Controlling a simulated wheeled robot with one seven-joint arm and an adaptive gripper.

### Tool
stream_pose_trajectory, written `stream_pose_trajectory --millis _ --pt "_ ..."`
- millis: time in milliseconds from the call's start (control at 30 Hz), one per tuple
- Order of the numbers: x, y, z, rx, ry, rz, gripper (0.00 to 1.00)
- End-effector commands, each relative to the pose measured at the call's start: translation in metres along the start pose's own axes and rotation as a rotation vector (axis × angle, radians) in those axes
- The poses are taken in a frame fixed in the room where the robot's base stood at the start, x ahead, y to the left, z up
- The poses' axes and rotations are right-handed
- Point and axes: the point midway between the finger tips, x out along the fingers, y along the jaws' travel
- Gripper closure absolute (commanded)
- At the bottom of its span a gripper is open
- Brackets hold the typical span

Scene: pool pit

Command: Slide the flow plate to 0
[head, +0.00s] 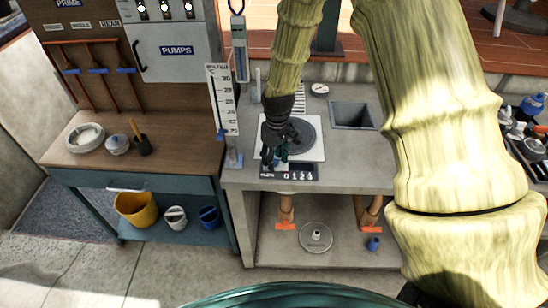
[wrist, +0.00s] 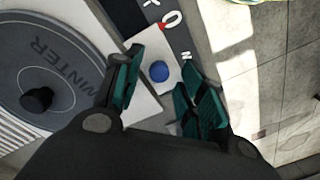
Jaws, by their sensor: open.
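The flow plate is a small white plate (wrist: 143,98) with a round blue knob (wrist: 159,71) on it. It lies beside a dark scale strip (head: 300,174) marked with numbers, on the grey counter. In the wrist view a red mark (wrist: 161,27) sits next to the 0-like figure (wrist: 171,20); whether it belongs to the plate I cannot tell. My gripper (wrist: 164,89) is open, pointing down, with one finger on each side of the blue knob. Contact with the knob is not clear. In the head view my gripper (head: 276,156) largely hides the plate.
A dark round lid marked WINTER (wrist: 62,78) with a black knob lies close to my left finger. A sink-like opening (head: 353,115) is to the right. A white depth ruler (head: 221,98) stands at the counter's left end. A wooden bench (head: 150,166) stands further left.

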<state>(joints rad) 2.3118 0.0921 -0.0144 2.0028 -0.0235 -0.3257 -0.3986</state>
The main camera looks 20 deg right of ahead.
Motion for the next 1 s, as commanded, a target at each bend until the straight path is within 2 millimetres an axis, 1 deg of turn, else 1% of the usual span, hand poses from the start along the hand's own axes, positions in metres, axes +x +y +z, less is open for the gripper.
stream_pose_trajectory --millis 167,600,700,833,1000 --pt "-0.015 0.000 -0.002 -0.002 0.003 0.001 0.60" --pt "-0.083 -0.001 -0.002 -0.002 0.002 0.001 0.60" --pt "-0.096 -0.001 -0.002 -0.002 0.002 0.000 0.60" --pt "-0.109 -0.001 -0.002 -0.002 0.001 0.000 0.60" --pt "-0.118 -0.001 -0.002 -0.002 0.000 0.000 0.60"
